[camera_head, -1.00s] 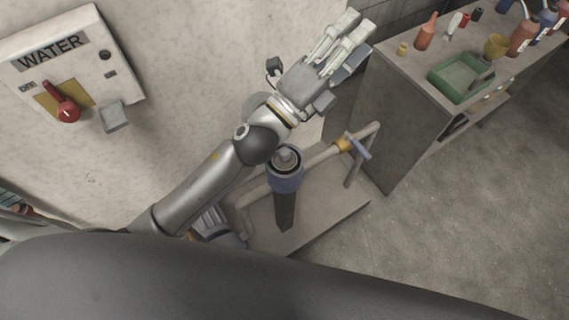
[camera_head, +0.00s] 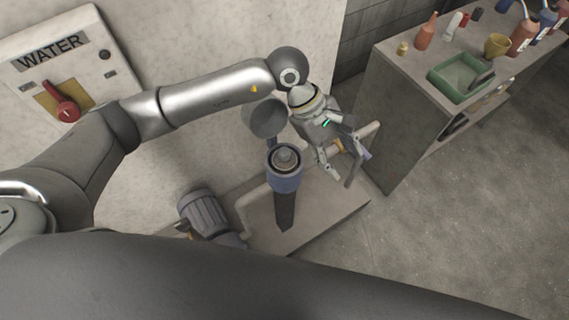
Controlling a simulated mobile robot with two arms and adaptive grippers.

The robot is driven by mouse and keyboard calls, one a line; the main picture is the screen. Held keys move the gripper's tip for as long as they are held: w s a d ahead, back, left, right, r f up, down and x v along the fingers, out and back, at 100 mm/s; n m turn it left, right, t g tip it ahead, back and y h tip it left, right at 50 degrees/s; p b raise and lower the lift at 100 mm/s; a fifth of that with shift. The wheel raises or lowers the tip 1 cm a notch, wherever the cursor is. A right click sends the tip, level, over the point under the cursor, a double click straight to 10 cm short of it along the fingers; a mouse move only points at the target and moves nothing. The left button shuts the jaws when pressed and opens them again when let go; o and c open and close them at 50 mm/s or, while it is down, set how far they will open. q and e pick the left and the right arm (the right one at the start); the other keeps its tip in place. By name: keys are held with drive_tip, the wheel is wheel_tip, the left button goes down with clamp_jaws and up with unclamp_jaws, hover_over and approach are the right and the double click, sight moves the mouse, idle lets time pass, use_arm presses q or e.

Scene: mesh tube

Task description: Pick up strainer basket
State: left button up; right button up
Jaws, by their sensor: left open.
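A dark upright cylinder with a blue collar (camera_head: 284,182) stands on the pump base. Its round top is open to view, with a grey piece (camera_head: 284,157) seated inside. I take this piece to be the top of the strainer basket, but no mesh can be made out. My left gripper (camera_head: 347,167) is open and points down, to the right of the cylinder and apart from it. It hangs over the pipe and hides part of it. I see nothing between its fingers. My right gripper is not in view.
A motor (camera_head: 206,214) is at left. A workbench (camera_head: 402,104) with a green tray (camera_head: 434,76) and bottles stands right. The wall carries a WATER panel (camera_head: 88,53) with a red lever (camera_head: 67,111).

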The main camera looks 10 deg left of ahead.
use_arm(q)
drive_tip(key=w+a+f+m+t+y, duration=0.1)
drive_tip(key=w+a+y, duration=0.2)
drive_tip(key=a, duration=0.4)
drive_tip(key=w+a+f+t+y, duration=0.1)
drive_tip(key=w+a+y, duration=0.25)
drive_tip(key=a, duration=0.25)
drive_tip(key=p, duration=0.1)
hover_over(284, 149)
wheel_tip(284, 149, down, 4)
drive_tip(key=shift+w+a+f, duration=0.1)
drive_tip(key=shift+w+f, duration=0.05)
drive_tip(key=shift+f, duration=0.05)
drive_tip(key=f, duration=0.1)
drive_tip(key=f+p, duration=0.1)
drive_tip(key=f, duration=0.1)
drive_tip(key=f+p, duration=0.1)
drive_tip(key=f, duration=0.1)
drive_tip(key=shift+s+f, duration=0.2)
drive_tip(key=shift+s, duration=0.05)
drive_tip(key=shift+f, duration=0.3)
drive_tip(key=shift+c, duration=0.2)
clamp_jaws()
